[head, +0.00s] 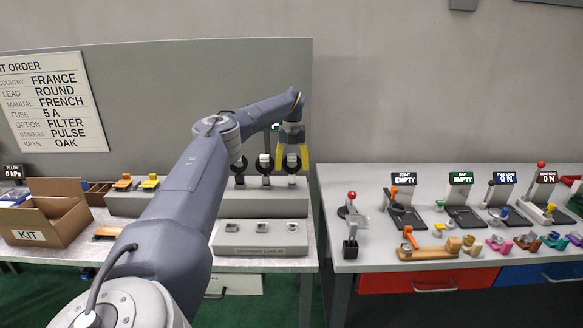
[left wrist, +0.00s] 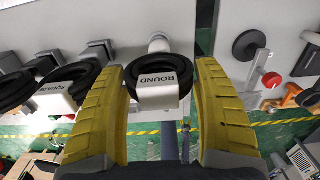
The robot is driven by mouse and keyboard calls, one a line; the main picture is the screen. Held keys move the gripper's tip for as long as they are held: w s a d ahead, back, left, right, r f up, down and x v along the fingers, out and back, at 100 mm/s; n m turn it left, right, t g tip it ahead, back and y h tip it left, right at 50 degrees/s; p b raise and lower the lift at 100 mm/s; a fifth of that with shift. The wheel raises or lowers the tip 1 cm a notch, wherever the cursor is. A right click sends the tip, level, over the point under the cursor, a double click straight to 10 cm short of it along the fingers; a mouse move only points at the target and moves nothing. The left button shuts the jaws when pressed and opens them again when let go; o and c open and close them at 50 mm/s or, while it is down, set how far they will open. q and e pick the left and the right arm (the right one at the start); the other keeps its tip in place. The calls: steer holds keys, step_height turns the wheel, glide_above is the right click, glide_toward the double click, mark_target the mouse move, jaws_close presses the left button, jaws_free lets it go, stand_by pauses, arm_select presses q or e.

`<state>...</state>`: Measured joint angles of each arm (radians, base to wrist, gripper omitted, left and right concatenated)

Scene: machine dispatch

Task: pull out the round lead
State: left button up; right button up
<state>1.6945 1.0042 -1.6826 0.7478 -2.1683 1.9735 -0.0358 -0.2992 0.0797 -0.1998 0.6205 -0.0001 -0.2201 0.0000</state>
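The round lead (left wrist: 158,70) is a black coil with a white block marked ROUND. In the left wrist view it hangs near the top middle. My left gripper (left wrist: 160,95) has its yellow fingers spread on both sides of the coil, with narrow gaps that look empty; contact is hard to judge. In the head view the left gripper (head: 291,155) points down over the rightmost of three black leads on the back shelf. The round lead's coil is mostly hidden there by the fingers. My right gripper is in neither view.
A lead marked SQUARE (left wrist: 70,85) hangs close to the left of my fingers, with another beyond it. An order board (head: 50,103) reads LEAD ROUND. The KIT box (head: 42,237) stands open at left. A second table (head: 375,262) with levers and small parts stands at right, past a gap.

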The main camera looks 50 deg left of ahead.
arm_select(q)
steer(key=c, duration=1)
steer(key=shift+o, duration=0.2)
steer(key=shift+r, duration=4.9)
